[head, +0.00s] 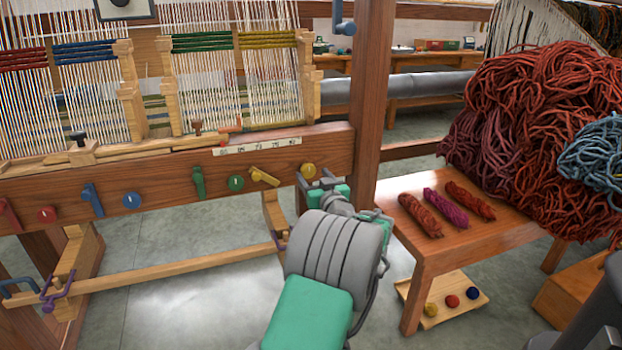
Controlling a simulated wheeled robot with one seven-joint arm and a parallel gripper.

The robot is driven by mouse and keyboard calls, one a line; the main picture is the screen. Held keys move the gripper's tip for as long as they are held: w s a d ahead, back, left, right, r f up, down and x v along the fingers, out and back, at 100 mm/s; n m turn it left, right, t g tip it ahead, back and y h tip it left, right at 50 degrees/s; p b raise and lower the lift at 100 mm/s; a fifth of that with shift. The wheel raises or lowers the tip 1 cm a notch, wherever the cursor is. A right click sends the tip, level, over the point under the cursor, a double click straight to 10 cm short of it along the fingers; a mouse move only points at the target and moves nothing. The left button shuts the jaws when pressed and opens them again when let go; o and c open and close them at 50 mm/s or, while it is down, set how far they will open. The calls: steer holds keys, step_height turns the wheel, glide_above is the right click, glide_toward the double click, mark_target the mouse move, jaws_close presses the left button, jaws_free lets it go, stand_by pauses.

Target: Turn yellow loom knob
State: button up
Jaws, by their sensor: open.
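The yellow loom knob (308,171) is a small round knob on the front of the loom's wooden beam (225,178), near its right end. A yellow lever (263,177) sits just to its left on the same beam. My gripper (320,182) is open and close to the yellow knob, at its lower right in the picture. My wrist hides much of the gripper, and I cannot tell whether the fingers touch the knob. Blue (132,200), green (236,183) and red (46,215) knobs sit farther left, each beside a lever of its colour.
A wooden post (368,100) rises just right of my gripper. A low table (425,255) with three small skeins (420,215) and a big heap of red wool (550,120) stands at right. A tray (430,318) of small balls lies below it. The floor in front is clear.

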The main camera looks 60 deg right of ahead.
mark_target(307, 169)
steer(key=x, duration=0.2)
steer(key=shift+w+d, duration=0.2)
steer(key=shift+w, duration=0.05)
steer(key=c, duration=1.3)
